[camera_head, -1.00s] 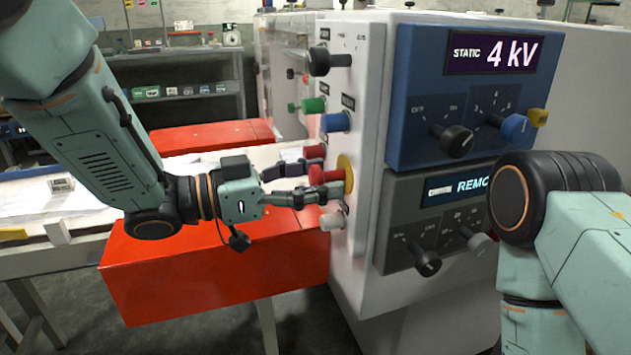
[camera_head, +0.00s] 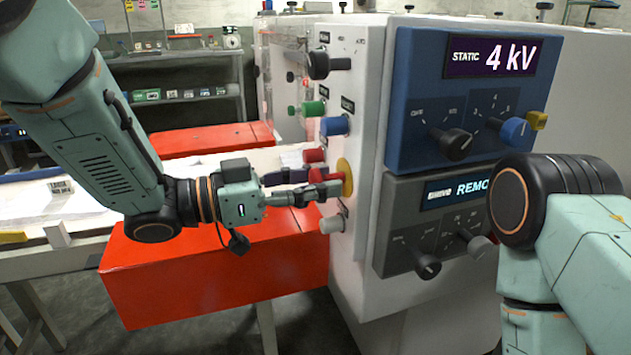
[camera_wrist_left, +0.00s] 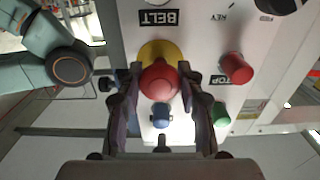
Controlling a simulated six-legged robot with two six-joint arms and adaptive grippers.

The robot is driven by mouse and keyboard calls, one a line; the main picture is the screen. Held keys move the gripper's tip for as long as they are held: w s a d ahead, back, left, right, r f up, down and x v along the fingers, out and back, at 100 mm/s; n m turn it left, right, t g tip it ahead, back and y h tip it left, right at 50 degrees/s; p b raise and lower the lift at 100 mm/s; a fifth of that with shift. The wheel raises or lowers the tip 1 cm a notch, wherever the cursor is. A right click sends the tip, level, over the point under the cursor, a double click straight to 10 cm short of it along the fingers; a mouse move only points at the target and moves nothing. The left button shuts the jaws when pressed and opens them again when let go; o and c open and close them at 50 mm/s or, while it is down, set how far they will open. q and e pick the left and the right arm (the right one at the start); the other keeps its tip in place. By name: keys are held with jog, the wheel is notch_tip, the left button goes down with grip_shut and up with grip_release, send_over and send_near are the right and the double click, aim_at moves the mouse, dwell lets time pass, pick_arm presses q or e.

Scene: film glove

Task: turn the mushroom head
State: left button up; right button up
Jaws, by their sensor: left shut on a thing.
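The red mushroom head (camera_head: 324,176) sits on a round yellow plate (camera_head: 346,178) on the white side panel of the machine. In the left wrist view, the mushroom head (camera_wrist_left: 159,81) is between the two dark fingers, in front of the yellow plate (camera_wrist_left: 160,50). My left gripper (camera_head: 325,184) is shut on the mushroom head from the left, and its fingers partly hide it in the head view. My right gripper is out of view; only part of the right arm shows at the right.
A red button (camera_head: 313,156), blue button (camera_head: 335,124), green button (camera_head: 313,107) and white knob (camera_head: 332,223) are close around on the panel. A red box-shaped part (camera_head: 215,265) lies below the left wrist.

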pick_arm(q)
jog(key=shift+m, duration=3)
jog(key=o, duration=1.2)
jog(key=v, duration=1.2)
